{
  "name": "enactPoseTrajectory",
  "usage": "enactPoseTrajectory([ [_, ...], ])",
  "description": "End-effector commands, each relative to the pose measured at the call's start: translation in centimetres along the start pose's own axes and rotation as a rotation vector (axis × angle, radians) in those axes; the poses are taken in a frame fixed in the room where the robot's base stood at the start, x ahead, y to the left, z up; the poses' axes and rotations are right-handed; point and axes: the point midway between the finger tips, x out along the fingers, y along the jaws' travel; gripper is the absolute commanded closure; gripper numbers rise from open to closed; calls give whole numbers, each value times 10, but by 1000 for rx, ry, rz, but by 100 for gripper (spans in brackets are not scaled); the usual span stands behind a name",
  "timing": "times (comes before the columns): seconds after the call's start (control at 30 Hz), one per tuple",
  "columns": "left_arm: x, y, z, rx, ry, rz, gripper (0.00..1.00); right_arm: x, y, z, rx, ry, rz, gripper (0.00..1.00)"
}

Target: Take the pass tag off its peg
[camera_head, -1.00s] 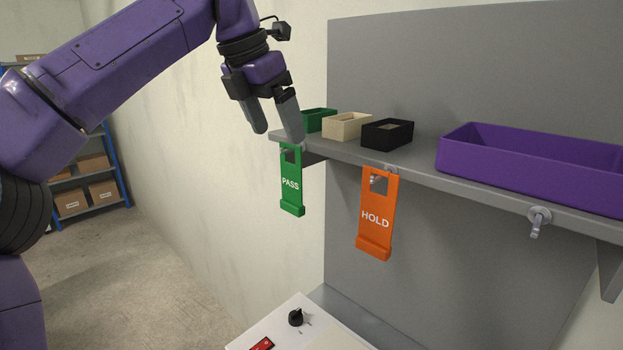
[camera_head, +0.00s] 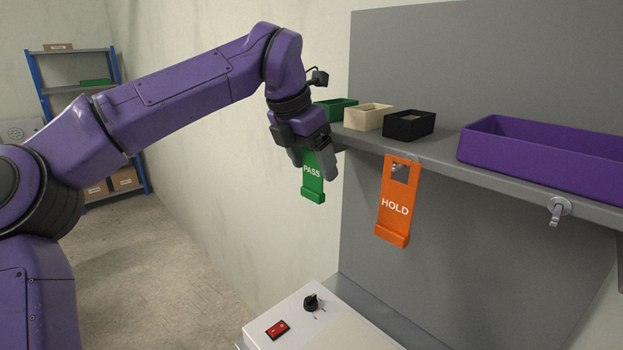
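The green PASS tag (camera_head: 313,180) hangs below the left end of the grey shelf. Its top and its peg are hidden behind my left gripper. My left gripper (camera_head: 314,175) is open, its two fingers apart and pointing down in front of the tag's upper part, one towards each side of it. I cannot tell whether the fingers touch the tag. The orange HOLD tag (camera_head: 395,205) hangs on its own peg to the right. My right gripper is not in view.
On the grey shelf (camera_head: 440,165) stand a green bin (camera_head: 337,108), a cream bin (camera_head: 367,117), a black bin (camera_head: 408,125) and a long purple tray (camera_head: 545,150). A bare peg (camera_head: 557,209) sticks out at the right. Below is a white box with a red switch (camera_head: 278,329) and black knob (camera_head: 311,302).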

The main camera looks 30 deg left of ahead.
Motion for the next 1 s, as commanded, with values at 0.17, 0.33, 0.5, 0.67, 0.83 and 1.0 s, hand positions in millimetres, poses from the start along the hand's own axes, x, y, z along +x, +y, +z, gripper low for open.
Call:
enactPoseTrajectory([
  [0.17, 0, 0, 0, 0, 0, 0, 68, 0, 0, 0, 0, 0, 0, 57],
  [0.33, 0, 0, 0, 0, 1, 0, 68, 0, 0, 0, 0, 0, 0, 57],
  [0.5, -4, 0, 2, 0, 0, 2, 68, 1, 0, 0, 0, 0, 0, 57],
  [0.67, -16, 0, -6, 1, -3, 0, 68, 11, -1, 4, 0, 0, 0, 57],
  [0.83, -30, 0, -46, 0, -6, 0, 68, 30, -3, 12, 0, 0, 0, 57],
  [1.0, -49, 0, -93, 3, -3, -6, 68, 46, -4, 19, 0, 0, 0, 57],
])
